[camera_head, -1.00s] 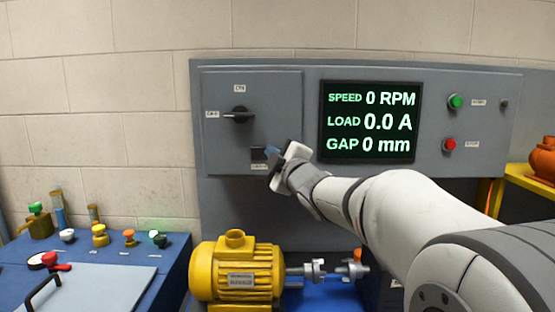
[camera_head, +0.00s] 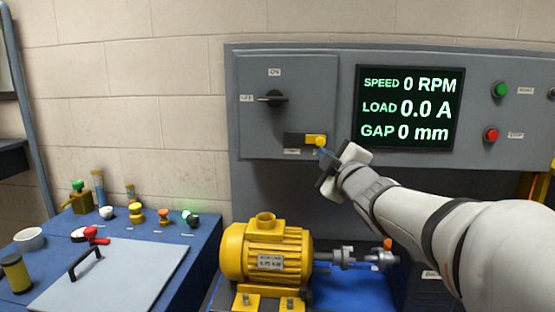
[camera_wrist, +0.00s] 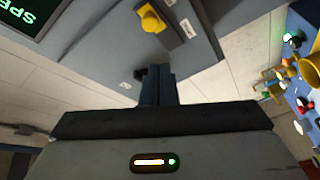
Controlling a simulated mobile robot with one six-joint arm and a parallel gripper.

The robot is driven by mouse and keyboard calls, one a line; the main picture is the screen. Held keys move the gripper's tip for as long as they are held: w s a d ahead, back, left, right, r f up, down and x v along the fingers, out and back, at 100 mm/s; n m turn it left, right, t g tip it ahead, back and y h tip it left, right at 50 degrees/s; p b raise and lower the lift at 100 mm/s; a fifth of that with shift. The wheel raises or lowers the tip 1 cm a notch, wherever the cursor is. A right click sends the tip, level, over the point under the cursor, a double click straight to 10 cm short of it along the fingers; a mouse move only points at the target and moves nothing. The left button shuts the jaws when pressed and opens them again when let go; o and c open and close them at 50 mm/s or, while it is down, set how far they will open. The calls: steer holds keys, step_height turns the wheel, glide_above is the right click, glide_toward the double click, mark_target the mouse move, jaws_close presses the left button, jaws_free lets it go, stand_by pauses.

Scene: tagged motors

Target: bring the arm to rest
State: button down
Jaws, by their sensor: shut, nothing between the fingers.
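My gripper (camera_head: 325,158) is in front of the grey control panel (camera_head: 300,180), just below and right of a yellow knob (camera_head: 316,140) on a dark plate. In the wrist view my gripper (camera_wrist: 157,72) shows its dark fingers together and empty, and the yellow knob (camera_wrist: 150,18) lies beyond them, apart from the fingers as far as I can tell. My white arm reaches in from the lower right in the head view.
A black rotary switch (camera_head: 272,97) sits upper left on the panel, with a screen (camera_head: 410,108) reading zeros. A yellow motor (camera_head: 265,255) stands below my gripper.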

steer(key=s+d+f+m+g+h+p, duration=0.1)
steer(key=s+d+f+m+g+h, duration=0.1)
steer(key=s+f+m+g+h, duration=0.25)
steer(key=s+d+f+m+g+h+p, duration=0.1)
steer(key=s+d+f+m+g, duration=0.15)
steer(key=s+f+m, duration=0.4)
steer(key=s+a+f+m+g+p, duration=0.1)
steer(key=s+a+f+g, duration=0.1)
steer(key=s+f+g, duration=0.2)
steer(key=s+a+f+m+g+y+p, duration=0.1)
steer(key=s+a+f+m+g, duration=0.1)
steer(key=s+f+g, duration=0.3)
steer(key=s+f, duration=0.4)
steer(key=s, duration=0.2)
steer(key=shift+s+a+f, duration=0.15)
steer(key=shift+s+a, duration=0.1)
steer(key=shift+s, duration=0.05)
steer(key=shift+y, duration=0.25)
